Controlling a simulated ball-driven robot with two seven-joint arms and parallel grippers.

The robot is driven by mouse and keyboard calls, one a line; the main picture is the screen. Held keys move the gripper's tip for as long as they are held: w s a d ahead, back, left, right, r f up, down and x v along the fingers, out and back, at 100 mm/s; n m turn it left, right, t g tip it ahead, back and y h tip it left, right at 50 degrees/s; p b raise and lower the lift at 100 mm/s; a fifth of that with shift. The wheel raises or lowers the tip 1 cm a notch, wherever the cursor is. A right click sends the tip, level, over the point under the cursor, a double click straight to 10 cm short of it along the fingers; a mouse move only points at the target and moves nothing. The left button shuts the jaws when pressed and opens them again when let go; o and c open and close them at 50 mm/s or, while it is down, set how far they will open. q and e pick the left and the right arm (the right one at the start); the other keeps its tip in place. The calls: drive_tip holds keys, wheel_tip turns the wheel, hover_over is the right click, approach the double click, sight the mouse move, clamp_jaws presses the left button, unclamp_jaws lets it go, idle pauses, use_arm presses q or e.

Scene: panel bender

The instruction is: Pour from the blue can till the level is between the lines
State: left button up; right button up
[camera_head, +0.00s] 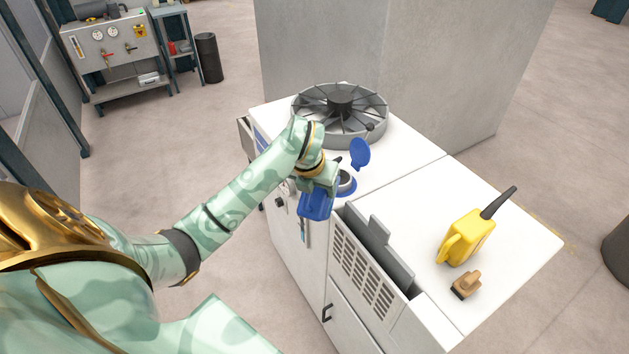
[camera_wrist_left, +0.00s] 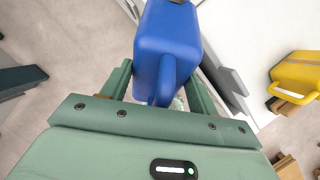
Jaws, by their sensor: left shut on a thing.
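My left gripper (camera_head: 319,182) is shut on the blue can (camera_head: 315,206), beside the front edge of the white machine. In the left wrist view the blue can (camera_wrist_left: 168,48) sits between the green fingers, its handle toward the palm. Just right of the can is a dark round filler opening (camera_head: 347,184) on the machine top, with its blue cap (camera_head: 360,152) standing open. A narrow upright gauge (camera_head: 303,234) shows on the front face below the can; its lines and level are too small to read. The can's spout and any flow are not clear. My right gripper is out of view.
A grey finned wheel (camera_head: 340,108) lies on the machine top behind the filler. A yellow can (camera_head: 468,238) with a dark spout and a small brown block (camera_head: 466,285) stand on the right-hand top. A grey upright plate (camera_head: 382,255) rises between. A tall grey block stands behind.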

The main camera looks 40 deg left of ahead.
use_arm(q)
drive_tip(key=shift+w+a+r+g+p, duration=0.15)
drive_tip(key=shift+w+r+g+p, duration=0.55)
drive_tip(key=shift+p, duration=0.75)
drive_tip(key=shift+w+a+r+g+h+p, duration=0.15)
drive_tip(key=shift+w+r+g+h+p, duration=0.15)
drive_tip(key=shift+w+g+p, duration=0.4)
drive_tip(key=shift+s+f, duration=0.1)
drive_tip(key=shift+s, duration=0.15)
drive_tip(key=shift+p, duration=0.5)
idle(1.3)
